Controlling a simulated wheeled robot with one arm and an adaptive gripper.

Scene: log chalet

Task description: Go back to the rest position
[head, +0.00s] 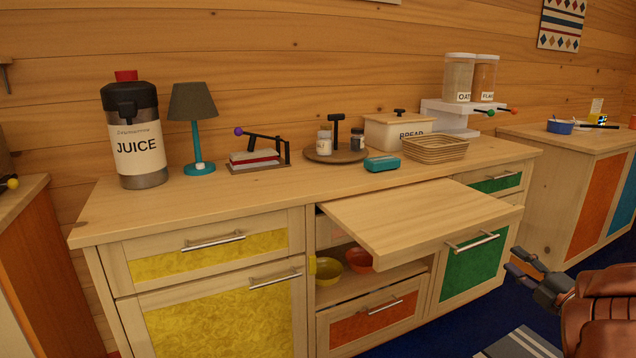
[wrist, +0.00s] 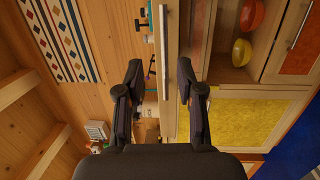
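My gripper (head: 527,268) is at the right in the head view, in front of the cabinet near the green door (head: 474,268). Its fingers are apart and nothing shows between them. In the wrist view my gripper (wrist: 158,82) is also open and empty, and the picture is turned sideways. A plain wooden panel (head: 420,218) juts out level from the cabinet front, just under the countertop. Its edge (wrist: 171,50) shows beyond the fingers in the wrist view. My gripper looks clear of the panel and the cabinet.
Under the panel, an open compartment holds a yellow bowl (head: 328,271) and an orange bowl (head: 358,259). The countertop (head: 240,208) carries a juice dispenser (head: 136,135), a lamp (head: 194,125), a bread box (head: 397,130) and a basket (head: 436,148). Another cabinet (head: 585,200) stands right.

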